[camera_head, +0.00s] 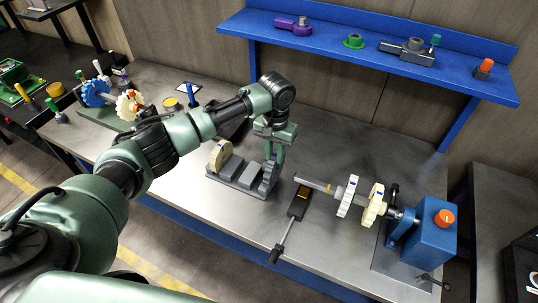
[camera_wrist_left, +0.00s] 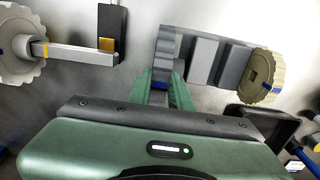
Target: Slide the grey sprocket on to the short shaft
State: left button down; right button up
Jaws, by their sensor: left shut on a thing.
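My left gripper (camera_head: 273,150) reaches down over the right end of a grey rack. It is shut on the grey sprocket (camera_head: 267,182), which stands upright at that end. In the left wrist view the grey sprocket (camera_wrist_left: 166,48) shows between the fingers (camera_wrist_left: 166,88), partly hidden by them. A square grey shaft (camera_head: 313,185) with a yellow band extends left from a blue housing (camera_head: 434,235). A white sprocket (camera_head: 347,196) and a cream sprocket (camera_head: 374,205) are on it. Its free end is bare, right of my gripper. My right gripper is out of view.
A tan sprocket (camera_head: 218,156) stands at the rack's (camera_head: 240,180) left end. Another gear assembly (camera_head: 112,100) stands at the back left. A blue shelf (camera_head: 350,46) holds small parts. The front table strip is clear.

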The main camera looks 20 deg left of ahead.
pick_arm(q)
jog(key=shift+s+r+p, duration=0.1)
jog(key=shift+r+p, duration=0.2)
jog(key=shift+p, duration=0.35)
jog(key=d+p, duration=0.1)
jog(key=d, duration=0.3)
jog(key=shift+s+d+f+p, duration=0.1)
jog(key=shift+d+f+p, duration=0.05)
jog(key=shift+d+p, duration=0.2)
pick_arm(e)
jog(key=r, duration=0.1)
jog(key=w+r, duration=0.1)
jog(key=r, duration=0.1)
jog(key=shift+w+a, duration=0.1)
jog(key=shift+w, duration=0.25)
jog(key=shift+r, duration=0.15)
pick_arm(q)
jog(key=shift+p, duration=0.45)
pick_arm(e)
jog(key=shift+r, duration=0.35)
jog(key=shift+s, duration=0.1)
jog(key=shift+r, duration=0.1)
